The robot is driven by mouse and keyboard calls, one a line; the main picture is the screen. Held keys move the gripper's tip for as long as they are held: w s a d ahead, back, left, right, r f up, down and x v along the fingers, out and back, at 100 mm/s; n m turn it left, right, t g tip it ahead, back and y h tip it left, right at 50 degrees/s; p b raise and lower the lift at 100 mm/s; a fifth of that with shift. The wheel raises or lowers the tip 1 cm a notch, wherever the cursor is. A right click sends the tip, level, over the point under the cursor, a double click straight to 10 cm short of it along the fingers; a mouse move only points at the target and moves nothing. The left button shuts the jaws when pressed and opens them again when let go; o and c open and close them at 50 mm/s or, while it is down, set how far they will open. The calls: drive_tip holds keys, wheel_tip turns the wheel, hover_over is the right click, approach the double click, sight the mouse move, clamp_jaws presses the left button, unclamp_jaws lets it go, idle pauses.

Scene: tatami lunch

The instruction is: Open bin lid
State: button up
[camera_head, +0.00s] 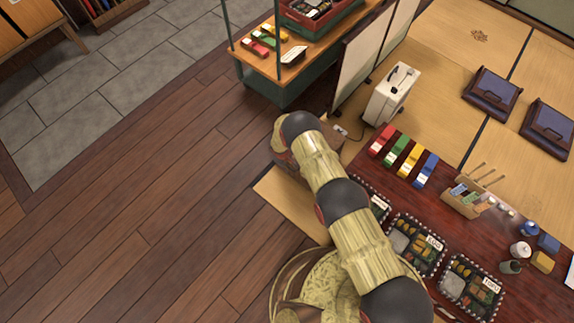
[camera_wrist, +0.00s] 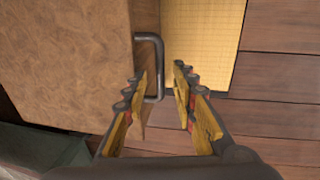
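A brown bin (camera_wrist: 65,60) fills the upper left of the wrist view. A dark metal bar handle (camera_wrist: 149,37) stands out from its right edge. My gripper (camera_wrist: 160,72) is open, with its two yellow-padded fingers apart. The lower end of the handle is beside the left finger, toward the gap between the fingers; I cannot tell whether they touch. No grip on the handle shows. In the head view, part of the brown bin (camera_head: 330,137) shows just beyond the end of my arm, which hides much of it. My gripper's fingers cannot be made out there.
A dark red low table (camera_head: 405,195) with colored boxes and lunch trays stands right of my arm. A white case (camera_head: 391,95) and a folding screen (camera_head: 363,48) stand behind the bin. A wooden shelf cart (camera_head: 262,75) is farther back. Wood floor (camera_head: 150,200) at left is clear.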

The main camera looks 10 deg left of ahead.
drive_tip(key=shift+c, duration=1.2)
drive_tip(key=c, duration=0.4)
clamp_jaws()
